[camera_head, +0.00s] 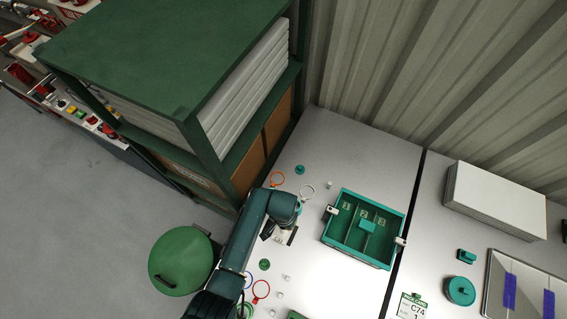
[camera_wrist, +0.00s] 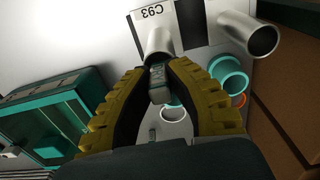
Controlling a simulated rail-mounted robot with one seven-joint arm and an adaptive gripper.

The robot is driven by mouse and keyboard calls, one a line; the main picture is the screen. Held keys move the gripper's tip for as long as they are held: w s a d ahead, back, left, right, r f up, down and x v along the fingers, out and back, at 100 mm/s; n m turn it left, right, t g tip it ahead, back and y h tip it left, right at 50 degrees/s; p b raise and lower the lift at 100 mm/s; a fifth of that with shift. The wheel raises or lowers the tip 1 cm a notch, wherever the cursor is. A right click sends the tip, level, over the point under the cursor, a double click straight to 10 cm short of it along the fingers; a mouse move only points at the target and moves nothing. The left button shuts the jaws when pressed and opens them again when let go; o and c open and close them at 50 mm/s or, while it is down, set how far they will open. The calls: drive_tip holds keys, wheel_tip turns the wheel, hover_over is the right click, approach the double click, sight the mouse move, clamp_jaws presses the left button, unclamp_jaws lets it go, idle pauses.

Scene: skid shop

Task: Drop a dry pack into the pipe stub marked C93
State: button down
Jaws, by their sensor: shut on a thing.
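My gripper (camera_wrist: 158,80) is shut on a small grey-green pack (camera_wrist: 158,92), held between its yellow-brown ribbed fingers. The label C93 (camera_wrist: 149,12) is on a white plate in the wrist view. A metal pipe stub (camera_wrist: 160,40) sticks out just below that label. The pack's far end overlaps the stub's near rim in the picture; I cannot tell whether it is inside or in front of the mouth. A second metal pipe stub (camera_wrist: 250,35) is to the right. In the head view my gripper (camera_head: 281,231) is over the grey bench, and its fingertips and the pack are largely hidden.
A teal compartment tray (camera_head: 333,246) is on the bench right of my gripper. Small caps and coloured rings, including an orange one (camera_head: 277,179), are scattered around. A green shelf (camera_head: 165,50) and round green bin (camera_head: 181,262) stand left.

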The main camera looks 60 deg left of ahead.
drive_tip(key=shift+f, duration=0.3)
drive_tip(key=shift+f, duration=0.2)
drive_tip(key=shift+f+b, duration=0.15)
drive_tip(key=shift+b, duration=0.15)
idle(0.4)
drive_tip(key=shift+f, duration=0.35)
drive_tip(key=c, duration=0.6)
unclamp_jaws()
drive_tip(key=shift+o, duration=0.2)
